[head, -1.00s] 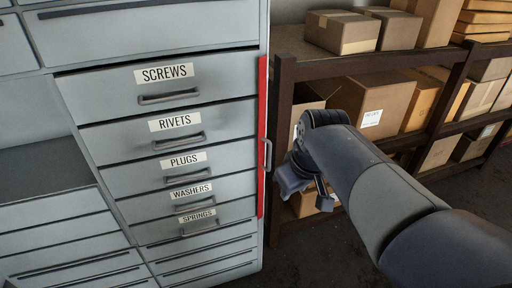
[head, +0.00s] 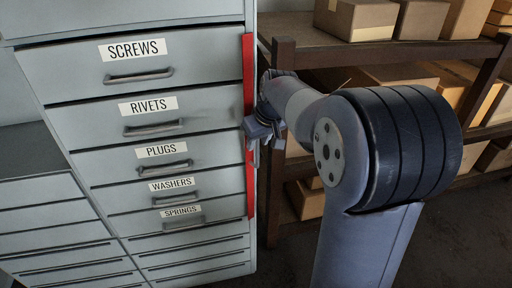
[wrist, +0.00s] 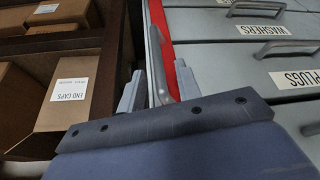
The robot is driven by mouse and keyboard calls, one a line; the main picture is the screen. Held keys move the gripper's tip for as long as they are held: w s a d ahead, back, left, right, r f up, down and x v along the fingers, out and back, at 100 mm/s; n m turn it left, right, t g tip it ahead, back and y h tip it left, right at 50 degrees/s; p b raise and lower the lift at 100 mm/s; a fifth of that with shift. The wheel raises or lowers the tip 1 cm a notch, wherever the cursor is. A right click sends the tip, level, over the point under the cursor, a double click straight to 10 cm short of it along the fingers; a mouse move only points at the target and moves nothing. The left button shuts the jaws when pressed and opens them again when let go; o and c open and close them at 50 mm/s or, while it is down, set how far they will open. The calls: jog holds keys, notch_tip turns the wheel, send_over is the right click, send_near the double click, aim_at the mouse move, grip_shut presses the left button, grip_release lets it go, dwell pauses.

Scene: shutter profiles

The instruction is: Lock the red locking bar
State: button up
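The red locking bar (head: 250,190) stands upright along the right front edge of the grey cabinet. It also shows in the wrist view (wrist: 161,22). Its grey handle (wrist: 154,68) sticks out beside the red strip. In the head view my gripper hides the handle. My gripper (head: 256,130) is at the bar's mid height, close to its right side. In the wrist view my gripper (wrist: 158,88) is open, with one finger on each side of the handle. Small gaps show between the handle and the fingers. I cannot tell whether the bar is locked.
The cabinet has labelled drawers, with screws (head: 140,68), rivets (head: 150,118) and plugs (head: 165,164) among them, left of the bar. A dark shelf rack (head: 400,50) with cardboard boxes (head: 362,20) stands to the right. Dark floor shows at the lower right.

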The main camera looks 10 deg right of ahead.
jog(key=shift+x, duration=1.7)
jog(key=shift+s, duration=0.1)
grip_shut()
